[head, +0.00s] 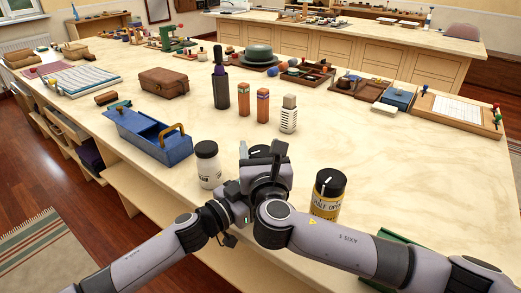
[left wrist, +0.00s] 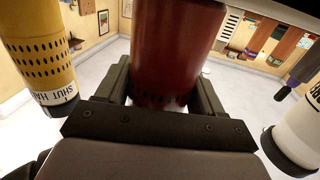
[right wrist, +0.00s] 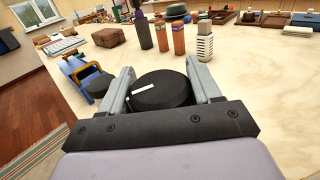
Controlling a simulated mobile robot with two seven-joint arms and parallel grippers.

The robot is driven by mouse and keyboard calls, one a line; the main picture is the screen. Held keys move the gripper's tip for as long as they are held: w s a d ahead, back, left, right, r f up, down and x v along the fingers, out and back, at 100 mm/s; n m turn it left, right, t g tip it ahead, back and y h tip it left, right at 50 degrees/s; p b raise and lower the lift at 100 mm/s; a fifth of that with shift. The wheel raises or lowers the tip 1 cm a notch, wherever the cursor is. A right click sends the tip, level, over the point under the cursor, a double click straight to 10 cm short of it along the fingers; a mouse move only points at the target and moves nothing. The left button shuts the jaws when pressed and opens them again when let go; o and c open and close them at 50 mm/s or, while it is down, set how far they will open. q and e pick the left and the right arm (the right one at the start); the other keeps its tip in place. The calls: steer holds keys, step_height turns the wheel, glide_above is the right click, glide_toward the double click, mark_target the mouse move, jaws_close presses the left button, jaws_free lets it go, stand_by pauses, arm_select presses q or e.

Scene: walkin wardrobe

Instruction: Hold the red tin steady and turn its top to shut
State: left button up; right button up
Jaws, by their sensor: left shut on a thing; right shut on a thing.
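The red tin (left wrist: 178,45) sits between the fingers of my left gripper (left wrist: 163,88), which is shut on its body. In the right wrist view, its round black top (right wrist: 160,95) with a white line lies between the fingers of my right gripper (right wrist: 160,82), which is shut on it. The white line runs roughly crosswise between the fingers. In the head view, my right gripper (head: 276,160) is above and beside my left gripper (head: 236,182). They hide nearly all of the tin there. No marks on the red body are readable.
A yellow tin (head: 327,203) with a black top stands close on the right. A white jar (head: 209,171) with a black lid stands close on the left. A blue toolbox (head: 155,140), dark bottle (head: 219,92) and orange cylinders (head: 262,108) stand beyond. Bare tabletop (head: 400,170) lies right.

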steer(key=shift+d+m+h, duration=0.2)
steer(key=shift+m+h, duration=1.3)
steer(key=shift+h, duration=0.9)
steer(key=o, duration=1)
steer(key=shift+s, duration=0.15)
steer(key=s, duration=0.4)
steer(key=s+a, duration=0.1)
steer(key=s, duration=0.6)
steer(key=shift+s+a, duration=0.3)
steer(key=shift+s, duration=0.05)
